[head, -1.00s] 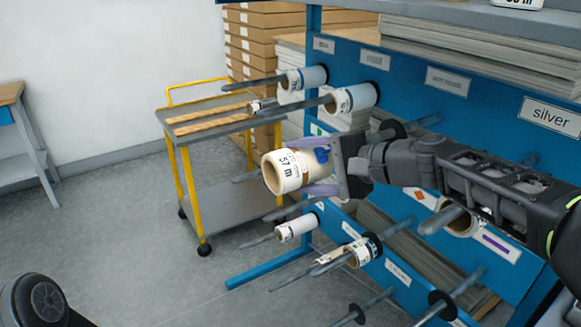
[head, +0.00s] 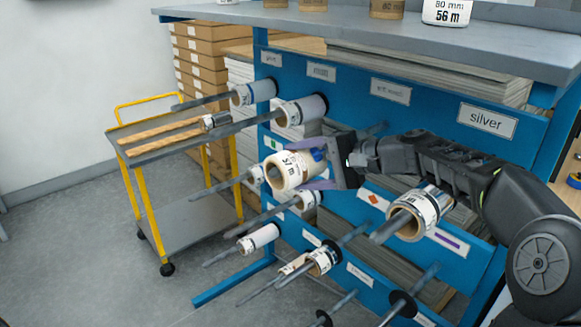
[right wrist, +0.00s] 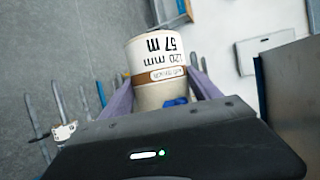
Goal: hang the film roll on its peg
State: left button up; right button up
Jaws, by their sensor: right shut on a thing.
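The film roll (head: 288,171) is a cream roll with a brown core and a printed "57 m" label. My right gripper (head: 308,160) is shut on it, its purple fingers on either side, holding it in the air in front of the blue rack (head: 345,95). In the right wrist view the roll (right wrist: 160,75) sits between the fingers, reading "120 mm 57 m". Which peg belongs to the held roll cannot be told. My left gripper is out of view.
A roll on a peg (head: 420,212) sits just below my right forearm. Other loaded pegs (head: 302,110) stick out close to the held roll. A yellow-framed cart (head: 180,225) stands at the left. Small rolls (head: 447,12) stand on the rack's top shelf. Open floor lies front left.

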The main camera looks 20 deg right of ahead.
jog(key=w+d+p, duration=0.3)
jog(key=d, duration=0.5)
jog(key=shift+p, duration=0.4)
jog(key=shift+w, duration=0.1)
jog(key=o, duration=1.8)
jog(key=b, duration=0.2)
send_near(328, 154)
jog(key=a, duration=0.1)
jog(key=shift+w+a+f, duration=0.1)
jog(key=shift+w+f, duration=0.05)
jog(key=shift+w, duration=0.3)
